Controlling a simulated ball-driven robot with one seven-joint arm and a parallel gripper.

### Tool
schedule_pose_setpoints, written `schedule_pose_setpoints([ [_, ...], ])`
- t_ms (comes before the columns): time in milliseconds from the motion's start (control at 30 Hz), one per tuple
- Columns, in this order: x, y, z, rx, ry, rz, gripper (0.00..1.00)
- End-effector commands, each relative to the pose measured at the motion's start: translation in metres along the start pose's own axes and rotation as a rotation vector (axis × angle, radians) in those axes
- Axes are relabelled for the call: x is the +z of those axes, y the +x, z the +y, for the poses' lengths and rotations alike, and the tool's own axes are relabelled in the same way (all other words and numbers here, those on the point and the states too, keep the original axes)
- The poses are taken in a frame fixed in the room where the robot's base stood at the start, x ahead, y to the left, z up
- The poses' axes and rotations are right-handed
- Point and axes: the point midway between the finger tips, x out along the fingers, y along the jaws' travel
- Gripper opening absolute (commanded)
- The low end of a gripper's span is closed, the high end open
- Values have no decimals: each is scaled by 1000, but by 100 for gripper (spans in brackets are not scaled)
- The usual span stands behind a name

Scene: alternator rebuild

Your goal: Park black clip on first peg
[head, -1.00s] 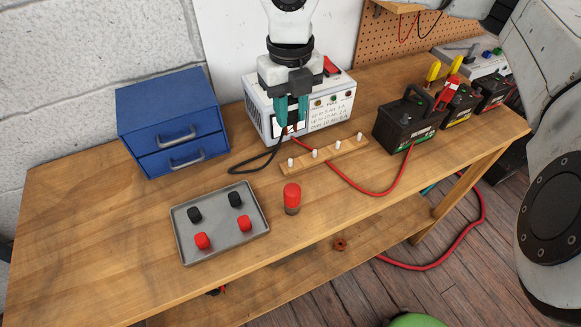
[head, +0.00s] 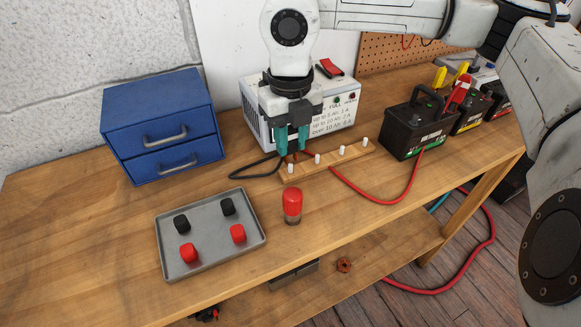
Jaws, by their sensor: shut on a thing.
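My gripper (head: 292,149) points down over the left end of the wooden peg strip (head: 330,163). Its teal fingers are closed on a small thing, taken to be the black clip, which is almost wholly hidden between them. A black cable (head: 254,175) loops on the bench and runs to the fingertips from the left. The leftmost white peg (head: 291,168) stands just below and in front of the fingertips; I cannot tell whether the clip touches it. Several white pegs stand in a row on the strip.
A white charger box (head: 333,108) stands behind the strip. A red cable (head: 372,198) curves in front of it. A red-capped cylinder (head: 292,203) stands in front. A grey tray (head: 205,250) with knobs and a blue drawer box (head: 160,125) are left; batteries (head: 417,132) are right.

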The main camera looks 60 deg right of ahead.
Motion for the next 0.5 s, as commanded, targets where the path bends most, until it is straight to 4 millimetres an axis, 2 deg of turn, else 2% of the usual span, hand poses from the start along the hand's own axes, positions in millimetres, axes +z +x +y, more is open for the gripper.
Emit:
schedule_pose_setpoints([
  [167,0,1,0,0,0,0,10],
  [500,0,16,0,0,0,0,10],
])
